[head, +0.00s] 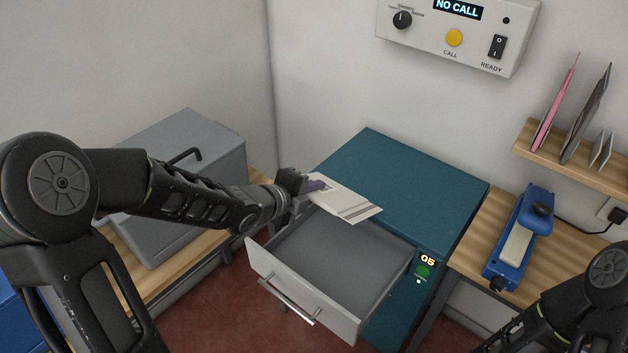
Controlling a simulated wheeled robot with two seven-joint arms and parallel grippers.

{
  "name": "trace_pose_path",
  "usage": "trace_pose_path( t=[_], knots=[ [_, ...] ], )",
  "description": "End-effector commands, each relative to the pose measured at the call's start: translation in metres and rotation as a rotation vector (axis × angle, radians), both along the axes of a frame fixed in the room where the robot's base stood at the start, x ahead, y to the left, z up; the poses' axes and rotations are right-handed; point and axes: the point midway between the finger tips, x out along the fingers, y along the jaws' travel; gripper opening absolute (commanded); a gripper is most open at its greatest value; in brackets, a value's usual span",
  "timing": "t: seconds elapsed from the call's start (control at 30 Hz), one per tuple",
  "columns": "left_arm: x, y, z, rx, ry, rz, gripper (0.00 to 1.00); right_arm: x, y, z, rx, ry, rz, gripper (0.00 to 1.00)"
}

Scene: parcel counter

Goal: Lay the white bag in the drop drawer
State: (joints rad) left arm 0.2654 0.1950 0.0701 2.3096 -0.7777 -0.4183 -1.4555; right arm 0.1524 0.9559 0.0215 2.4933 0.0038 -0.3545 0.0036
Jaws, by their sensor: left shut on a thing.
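The white bag (347,203) is a flat, pale mailer with dark stripes near one end. My left gripper (309,186) is shut on its left end and holds it over the back part of the drop drawer (330,258). The drawer is pulled open, grey inside, and looks empty where I can see it. It has a bar handle (289,301) on its front. The bag hides part of the drawer's back edge. My right arm shows at the lower right, but its gripper is out of view.
The drawer belongs to a teal cabinet (400,185) with a small "05" display. A grey lidded box (190,140) stands left on a wooden counter. A blue sealer-like device (520,238) sits on the right counter. A wall shelf (570,165) holds upright envelopes.

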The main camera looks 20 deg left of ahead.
Motion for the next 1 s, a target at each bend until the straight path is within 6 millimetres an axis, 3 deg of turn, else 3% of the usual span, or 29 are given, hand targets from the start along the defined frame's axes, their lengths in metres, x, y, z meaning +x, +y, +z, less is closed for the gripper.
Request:
trace_pose_path(
  t=[0.57, 1.0],
  knots=[
    [0.001, -0.001, -0.009, -0.001, 0.001, -0.002, 0.00, 0.000, 0.000, -0.006, 0.001, -0.001, 0.001, 0.34],
    [0.009, -0.004, -0.051, -0.001, 0.002, -0.003, 0.00, 0.003, 0.001, -0.033, 0.007, -0.010, 0.003, 0.34]
  ],
)
